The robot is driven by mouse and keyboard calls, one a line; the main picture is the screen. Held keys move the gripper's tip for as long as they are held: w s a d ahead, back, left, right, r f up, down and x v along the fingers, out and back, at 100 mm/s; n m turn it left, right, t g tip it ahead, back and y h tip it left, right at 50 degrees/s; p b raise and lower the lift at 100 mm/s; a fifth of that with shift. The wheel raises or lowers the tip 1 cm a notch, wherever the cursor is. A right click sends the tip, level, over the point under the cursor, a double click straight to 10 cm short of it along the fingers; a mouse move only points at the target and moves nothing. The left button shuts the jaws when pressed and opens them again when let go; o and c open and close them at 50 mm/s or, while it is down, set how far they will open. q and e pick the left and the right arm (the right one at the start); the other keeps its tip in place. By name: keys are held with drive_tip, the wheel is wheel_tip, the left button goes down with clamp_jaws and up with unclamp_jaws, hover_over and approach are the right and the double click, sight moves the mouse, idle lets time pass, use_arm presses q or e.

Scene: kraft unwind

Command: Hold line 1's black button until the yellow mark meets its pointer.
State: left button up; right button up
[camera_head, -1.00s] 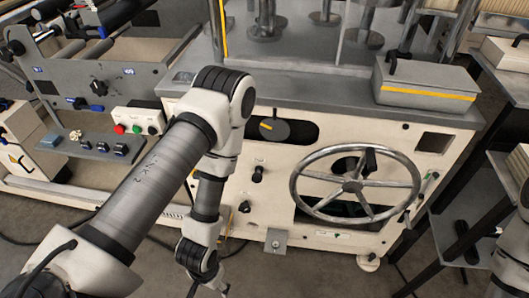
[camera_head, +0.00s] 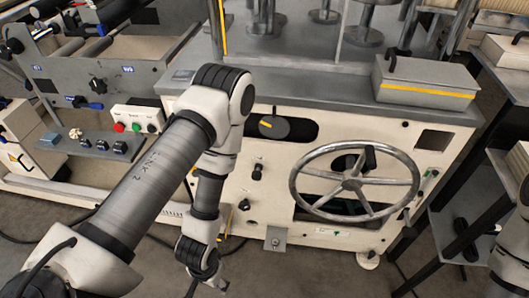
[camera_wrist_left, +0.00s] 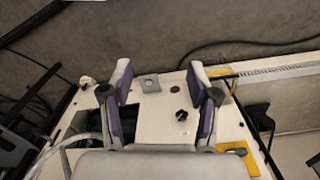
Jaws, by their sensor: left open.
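A dark round dial (camera_head: 274,128) with a yellow mark (camera_head: 266,124) sits in a slot of the cream machine front in the head view. I cannot make out a pointer. A small box (camera_head: 136,117) to the left carries red (camera_head: 119,127), green (camera_head: 136,127) and black (camera_head: 151,128) buttons. I cannot read which line it belongs to. My left gripper (camera_head: 222,287) hangs low before the machine, mostly hidden at the bottom. In the left wrist view it (camera_wrist_left: 160,82) is open and empty, with a small metal plate (camera_wrist_left: 151,83) beyond its purple-padded fingers. My right gripper is not in view.
A large handwheel (camera_head: 352,184) stands out from the machine at right. Black knobs (camera_head: 257,172) are on the front panel; one (camera_wrist_left: 182,115) shows in the wrist view. A grey box with a yellow stripe (camera_head: 427,88) is on the machine's top. Dark racks stand far right.

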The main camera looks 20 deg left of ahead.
use_arm(q)
clamp_jaws()
idle(1.1)
